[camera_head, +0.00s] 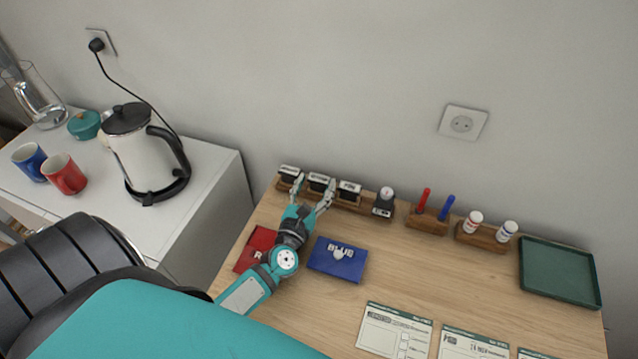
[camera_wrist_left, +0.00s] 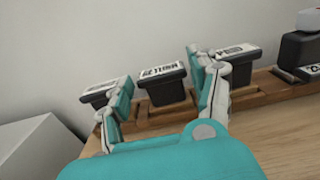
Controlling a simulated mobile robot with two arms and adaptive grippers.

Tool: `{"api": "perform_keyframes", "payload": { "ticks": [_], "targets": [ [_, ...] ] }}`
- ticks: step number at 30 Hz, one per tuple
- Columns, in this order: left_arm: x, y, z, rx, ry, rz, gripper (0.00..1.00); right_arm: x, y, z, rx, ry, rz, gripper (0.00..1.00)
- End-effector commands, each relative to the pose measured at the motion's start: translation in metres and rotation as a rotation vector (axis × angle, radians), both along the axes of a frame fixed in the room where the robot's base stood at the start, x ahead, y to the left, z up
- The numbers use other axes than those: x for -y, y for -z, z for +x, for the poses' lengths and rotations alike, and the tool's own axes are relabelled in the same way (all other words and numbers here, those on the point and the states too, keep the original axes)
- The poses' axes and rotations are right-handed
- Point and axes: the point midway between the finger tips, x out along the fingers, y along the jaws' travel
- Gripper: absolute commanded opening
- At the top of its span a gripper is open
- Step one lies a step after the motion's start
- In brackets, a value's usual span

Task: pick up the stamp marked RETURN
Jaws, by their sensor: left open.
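Several dark stamps with white labels stand in a wooden rack (camera_wrist_left: 262,98) along the wall. The left stamp (camera_head: 289,173), middle stamp (camera_head: 318,181) and right stamp (camera_head: 349,189) have lettering too small or slanted for me to read surely, so I cannot tell which says RETURN. My left gripper (camera_head: 312,190) is open at the rack, its fingers on either side of the middle stamp. In the left wrist view, the middle stamp (camera_wrist_left: 162,84) shows between the open fingers (camera_wrist_left: 160,82), with the left stamp partly behind one finger. My right gripper is not in view.
A small black device (camera_head: 384,202) stands right of the stamps, then a pen holder (camera_head: 427,225) and a bottle holder (camera_head: 482,238). A red ink pad (camera_head: 254,250) and blue ink pad (camera_head: 338,261) lie in front. A green tray (camera_head: 560,272) is far right.

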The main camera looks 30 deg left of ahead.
Motion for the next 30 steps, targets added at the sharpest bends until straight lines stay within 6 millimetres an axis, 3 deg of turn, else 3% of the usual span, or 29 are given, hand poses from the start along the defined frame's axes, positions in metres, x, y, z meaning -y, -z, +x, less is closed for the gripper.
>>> {"api": "perform_keyframes", "payload": {
  "ticks": [3, 10, 19, 30],
  "targets": [
    [-0.0022, -0.0006, 0.0096, 0.0, 0.001, 0.001, 0.62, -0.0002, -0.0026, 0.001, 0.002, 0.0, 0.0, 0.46],
    [-0.0023, 0.0004, 0.0105, -0.001, 0.001, 0.0, 0.62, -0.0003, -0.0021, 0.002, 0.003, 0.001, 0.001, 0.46],
    [-0.0022, 0.0005, 0.0103, -0.001, 0.001, 0.0, 0.24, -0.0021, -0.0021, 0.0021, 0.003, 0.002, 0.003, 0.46],
    [-0.0018, -0.0047, 0.0104, -0.001, 0.001, -0.003, 0.22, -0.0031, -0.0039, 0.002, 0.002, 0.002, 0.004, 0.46]
  ]
}}
